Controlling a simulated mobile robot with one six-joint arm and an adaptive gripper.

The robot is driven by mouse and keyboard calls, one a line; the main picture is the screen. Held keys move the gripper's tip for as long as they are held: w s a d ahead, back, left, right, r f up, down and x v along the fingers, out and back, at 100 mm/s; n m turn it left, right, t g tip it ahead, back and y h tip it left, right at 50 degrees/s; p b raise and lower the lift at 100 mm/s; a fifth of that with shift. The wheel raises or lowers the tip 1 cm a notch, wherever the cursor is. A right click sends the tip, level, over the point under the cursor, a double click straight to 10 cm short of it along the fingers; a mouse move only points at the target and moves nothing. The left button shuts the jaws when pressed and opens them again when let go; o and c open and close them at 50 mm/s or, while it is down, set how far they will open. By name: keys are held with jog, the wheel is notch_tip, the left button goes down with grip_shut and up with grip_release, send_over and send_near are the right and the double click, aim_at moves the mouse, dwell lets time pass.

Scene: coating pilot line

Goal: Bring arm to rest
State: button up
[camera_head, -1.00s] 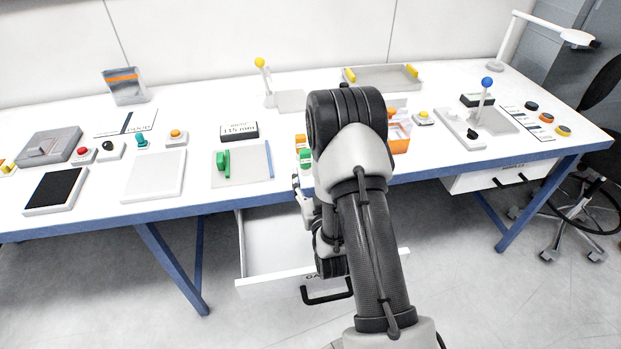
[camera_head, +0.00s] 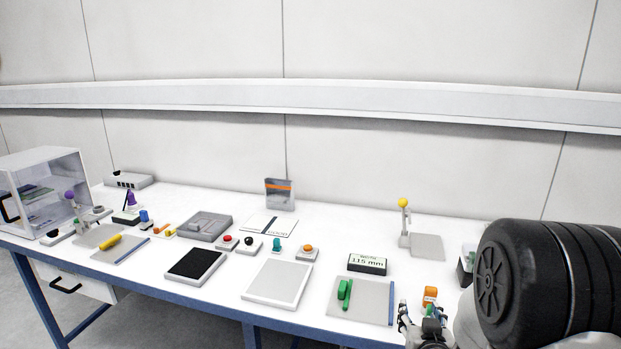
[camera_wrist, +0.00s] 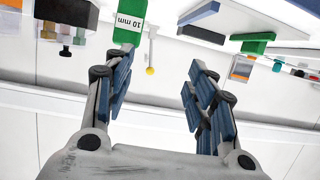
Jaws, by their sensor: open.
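My arm fills the lower right of the head view, with a large black joint (camera_head: 545,285) in front of the bench. My gripper (camera_wrist: 155,85) shows in the wrist view with its two blue-padded fingers spread apart and nothing between them. In the head view part of the gripper (camera_head: 424,325) shows low beside the arm, near the bench's front edge. The wrist view looks upside down over the bench, and a green block marked 10 mm (camera_wrist: 130,20) lies beyond one finger.
The white bench (camera_head: 225,240) carries a glass-fronted cabinet (camera_head: 45,190), a dark pad (camera_head: 195,265), a white plate (camera_head: 277,283), a green piece (camera_head: 345,291), a display box (camera_head: 367,263) and a yellow-knobbed lever (camera_head: 403,215). The wall behind is bare apart from a rail (camera_head: 300,103).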

jog(key=s+a+r+n+g+y, duration=0.15)
jog(key=s+a+r+g, duration=0.25)
jog(key=s+a+r, duration=0.45)
jog(key=s+a+r+g, duration=0.1)
jog(key=s+g, duration=0.1)
jog(key=s, duration=1)
jog(key=s+a+r+g+y, duration=0.1)
jog(key=s+a+g, duration=0.1)
jog(key=s, duration=1)
jog(key=shift+a+r+n+g, duration=0.15)
jog(key=shift+r+n+g, duration=0.25)
jog(key=shift+g, duration=0.3)
jog(key=shift+y, duration=0.25)
jog(key=shift+c, duration=0.3)
